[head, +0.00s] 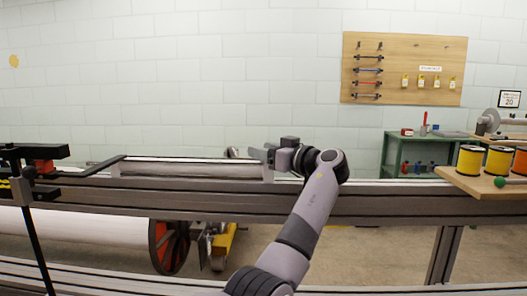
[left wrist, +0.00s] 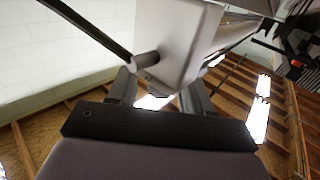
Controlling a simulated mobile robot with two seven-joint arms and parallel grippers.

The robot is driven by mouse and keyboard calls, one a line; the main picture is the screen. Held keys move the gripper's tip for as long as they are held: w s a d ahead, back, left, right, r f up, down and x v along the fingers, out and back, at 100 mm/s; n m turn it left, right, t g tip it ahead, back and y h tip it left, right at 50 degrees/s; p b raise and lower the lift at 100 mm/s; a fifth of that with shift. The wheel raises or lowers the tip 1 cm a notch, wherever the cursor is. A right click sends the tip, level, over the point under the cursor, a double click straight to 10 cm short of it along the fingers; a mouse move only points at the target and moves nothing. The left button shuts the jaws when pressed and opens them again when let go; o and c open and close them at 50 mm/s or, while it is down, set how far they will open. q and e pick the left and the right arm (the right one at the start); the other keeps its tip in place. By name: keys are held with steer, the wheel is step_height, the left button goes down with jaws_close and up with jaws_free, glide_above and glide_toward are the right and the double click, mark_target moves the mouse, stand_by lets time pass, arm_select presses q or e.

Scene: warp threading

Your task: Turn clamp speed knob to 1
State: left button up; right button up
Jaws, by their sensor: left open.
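In the head view my left gripper (head: 258,154) is just above the long grey rail, with its fingers pointing left. It is open. In the left wrist view the two fingers of my left gripper (left wrist: 158,88) stand apart. Just beyond them is a pale grey box (left wrist: 183,45) with a short dark round stub (left wrist: 147,60) on it, close to the left finger. I cannot tell whether this stub is the clamp speed knob or whether a finger touches it. No dial number can be read. My right gripper is not in view.
The long grey rail (head: 390,205) crosses the head view. A black frame with a red part (head: 42,166) stands at left. A white roller (head: 80,228) lies below. At right, a wooden shelf (head: 480,185) holds yellow spools (head: 469,160). A wooden tool board (head: 405,100) hangs behind.

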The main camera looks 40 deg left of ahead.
arm_select(q)
steer(key=d, duration=0.6)
steer(key=shift+d, duration=0.25)
steer(key=shift+s+f, duration=0.1)
steer(key=shift+c, duration=0.3)
